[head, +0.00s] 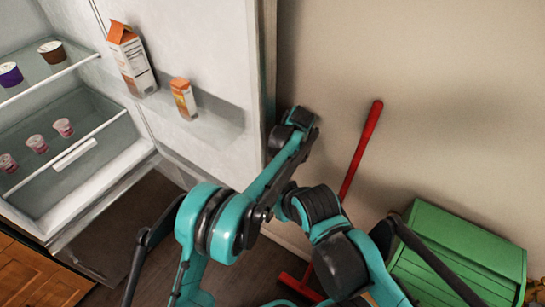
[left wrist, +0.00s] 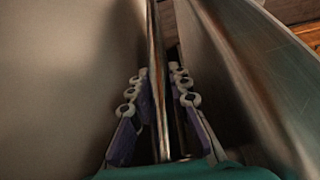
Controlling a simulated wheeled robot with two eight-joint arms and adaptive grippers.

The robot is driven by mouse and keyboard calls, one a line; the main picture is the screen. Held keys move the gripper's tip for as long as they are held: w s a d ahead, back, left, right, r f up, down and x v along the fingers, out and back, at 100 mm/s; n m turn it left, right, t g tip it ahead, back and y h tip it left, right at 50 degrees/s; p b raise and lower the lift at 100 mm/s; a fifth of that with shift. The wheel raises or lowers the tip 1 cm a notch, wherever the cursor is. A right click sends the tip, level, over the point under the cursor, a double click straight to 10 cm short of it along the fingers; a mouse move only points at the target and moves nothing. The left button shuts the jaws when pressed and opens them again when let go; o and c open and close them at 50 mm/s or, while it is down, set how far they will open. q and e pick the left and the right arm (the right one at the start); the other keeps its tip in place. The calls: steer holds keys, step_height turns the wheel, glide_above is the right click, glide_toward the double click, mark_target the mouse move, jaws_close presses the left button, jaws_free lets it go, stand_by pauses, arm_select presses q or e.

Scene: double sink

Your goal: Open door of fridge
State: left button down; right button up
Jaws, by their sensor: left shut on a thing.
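The fridge door (head: 200,70) stands wide open at the upper middle of the head view, its inner side with shelves facing me. The open fridge interior (head: 85,110) is at the left. A teal and black arm of mine reaches to the door's outer edge, and its gripper is hidden there. In the left wrist view my left gripper (left wrist: 160,85) has its grey and purple fingers on both sides of a thin upright bar (left wrist: 156,50), which looks like the door's handle. It is shut on that bar. My right gripper is not visible.
A juice carton (head: 132,62) and a smaller carton (head: 184,98) stand in the door shelf. Several cups sit on the fridge shelves. A red-handled tool (head: 362,150) leans on the beige wall beside a green box (head: 460,255). A wooden cabinet (head: 35,280) is at lower left.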

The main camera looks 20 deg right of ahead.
arm_select(q)
steer(key=c, duration=1.7)
jaws_free()
steer(key=shift+s+d, duration=0.2)
steer(key=shift+s, duration=0.05)
steer(key=shift+o, duration=1.4)
steer(key=shift+d, duration=0.1)
steer(key=v, duration=1.2)
